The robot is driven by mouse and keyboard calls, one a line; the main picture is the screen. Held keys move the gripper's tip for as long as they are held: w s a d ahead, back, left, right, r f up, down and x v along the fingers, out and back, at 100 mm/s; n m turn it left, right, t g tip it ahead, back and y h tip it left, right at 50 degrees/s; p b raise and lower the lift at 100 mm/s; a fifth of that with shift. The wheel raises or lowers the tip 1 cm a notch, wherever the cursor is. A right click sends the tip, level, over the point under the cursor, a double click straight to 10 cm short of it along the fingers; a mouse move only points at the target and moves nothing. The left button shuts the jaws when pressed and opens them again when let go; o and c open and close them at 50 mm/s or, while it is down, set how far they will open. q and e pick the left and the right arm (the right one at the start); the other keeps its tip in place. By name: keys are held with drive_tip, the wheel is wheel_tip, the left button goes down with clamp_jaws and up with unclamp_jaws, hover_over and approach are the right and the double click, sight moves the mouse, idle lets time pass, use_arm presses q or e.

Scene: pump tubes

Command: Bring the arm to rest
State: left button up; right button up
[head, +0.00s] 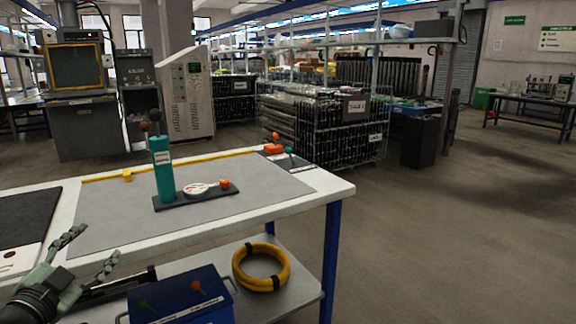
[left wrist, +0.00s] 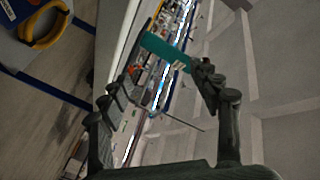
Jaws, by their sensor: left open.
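My left gripper (head: 96,247) is at the lower left of the head view, in front of the workbench's near edge. It is open with nothing between its fingers. A teal pump tube (head: 163,170) stands upright on a dark base plate (head: 214,196) on the bench, apart from the gripper. A round white gauge-like part (head: 196,189) and an orange knob (head: 225,183) are on the same plate. In the left wrist view, the teal tube (left wrist: 164,50) shows beyond the open fingers (left wrist: 162,84), apart from them. My right gripper is out of view.
The white workbench (head: 335,188) has a grey mat (head: 120,219) with a yellow strip along its back. Below, a shelf holds a blue box (head: 178,292) and a yellow ring (head: 261,284).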

use_arm(q)
drive_tip(key=s+f+n+g+y, duration=0.2)
drive_tip(key=s+f+n+g, duration=0.3)
drive_tip(key=f, duration=0.7)
drive_tip(key=s+f+n+g+y, duration=0.1)
drive_tip(key=s+f+g, duration=0.2)
drive_tip(key=s+f, duration=0.55)
drive_tip(key=s+d+f+g+h, duration=0.1)
drive_tip(key=s+d+f+g, duration=0.2)
drive_tip(key=s+d+f, duration=0.2)
drive_tip(key=s+d+f+n+g+p, duration=0.1)
drive_tip(key=s+d+f+g, duration=0.2)
drive_tip(key=s+d+f, duration=0.3)
wheel_tip(320, 180, down, 4)
drive_tip(key=shift+s+f+n+h, duration=0.3)
drive_tip(key=shift+s+h, duration=0.1)
drive_tip(key=shift+s, duration=0.3)
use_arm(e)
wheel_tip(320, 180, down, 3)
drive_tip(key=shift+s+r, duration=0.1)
use_arm(q)
drive_tip(key=shift+d, duration=0.1)
